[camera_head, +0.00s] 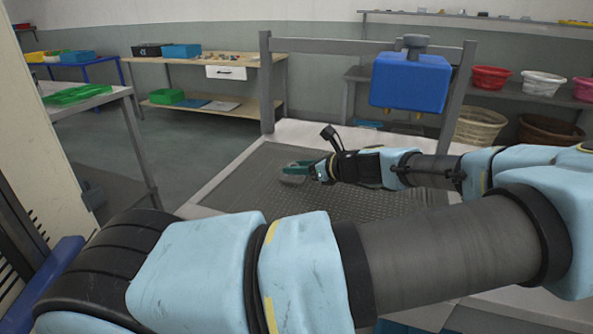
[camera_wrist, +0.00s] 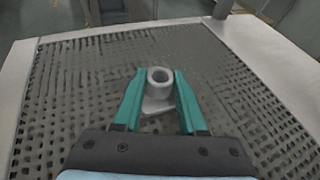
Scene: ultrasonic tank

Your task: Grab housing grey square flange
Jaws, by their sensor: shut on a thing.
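The grey housing with a flange (camera_wrist: 160,77) shows in the wrist view as a round hollow collar above a flat flange plate. It sits between the two teal fingers of my gripper (camera_wrist: 160,90), which are shut on it. In the head view my gripper (camera_head: 298,170) is low over the perforated mat, and the grey housing (camera_head: 292,179) shows only as a small pale piece at the fingertips. I cannot tell whether the housing touches the mat.
The dark perforated mat (camera_head: 262,190) lies in a pale-rimmed table and is otherwise bare. A grey frame with a blue box (camera_head: 410,82) stands behind my arm. Shelves with bowls and baskets are at the back right. A wooden workbench (camera_head: 205,62) stands at the back left.

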